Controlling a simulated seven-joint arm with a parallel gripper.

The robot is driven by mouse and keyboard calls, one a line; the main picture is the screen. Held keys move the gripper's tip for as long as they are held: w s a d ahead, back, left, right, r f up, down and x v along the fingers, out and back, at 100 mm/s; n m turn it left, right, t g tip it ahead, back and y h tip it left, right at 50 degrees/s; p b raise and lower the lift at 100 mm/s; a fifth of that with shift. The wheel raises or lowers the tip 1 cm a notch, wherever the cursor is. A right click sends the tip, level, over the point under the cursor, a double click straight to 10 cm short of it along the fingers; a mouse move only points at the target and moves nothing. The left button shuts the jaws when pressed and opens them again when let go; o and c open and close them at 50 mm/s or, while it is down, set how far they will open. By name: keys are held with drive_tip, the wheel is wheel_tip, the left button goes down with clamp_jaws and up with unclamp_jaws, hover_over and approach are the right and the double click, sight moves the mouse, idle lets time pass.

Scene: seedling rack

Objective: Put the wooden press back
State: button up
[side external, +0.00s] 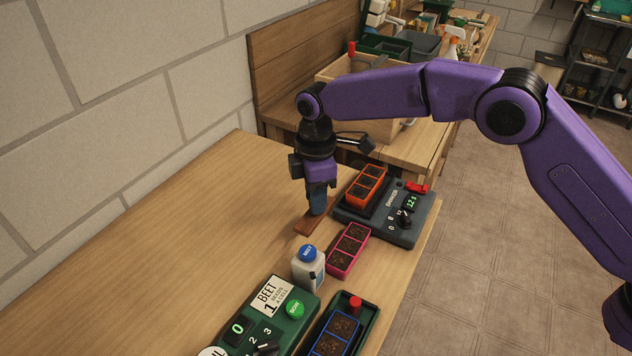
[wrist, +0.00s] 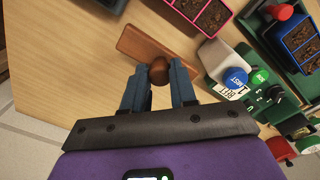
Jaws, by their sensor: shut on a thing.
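The wooden press is a flat brown board with a round dark knob. In the side view the board of the press (side external: 306,228) shows under my gripper (side external: 317,212), low at the table's surface. In the wrist view the press (wrist: 142,45) extends up and left, and its knob sits between the fingertips of my gripper (wrist: 159,75). The fingers are shut on the knob. In the side view the fingers hide the knob. I cannot tell whether the board touches the table or hangs just above it.
A pink seedling tray (side external: 348,250) and a white mist bottle (side external: 308,270) stand close by. A dark device (side external: 408,232) holds an orange tray (side external: 366,186). A green seed dispenser (side external: 262,318) and a blue tray (side external: 336,335) are in front. The table at left (side external: 180,230) is clear.

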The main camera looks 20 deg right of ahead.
sight(316, 218)
drive_tip(key=shift+f, duration=3.25)
drive_tip(key=shift+f, duration=0.5)
drive_tip(key=o, duration=1)
drive_tip(key=shift+f, duration=0.1)
wheel_tip(316, 218, up, 16)
drive_tip(key=shift+r, duration=0.75)
drive_tip(key=shift+s+d+r, duration=0.1)
drive_tip(key=shift+s, duration=0.05)
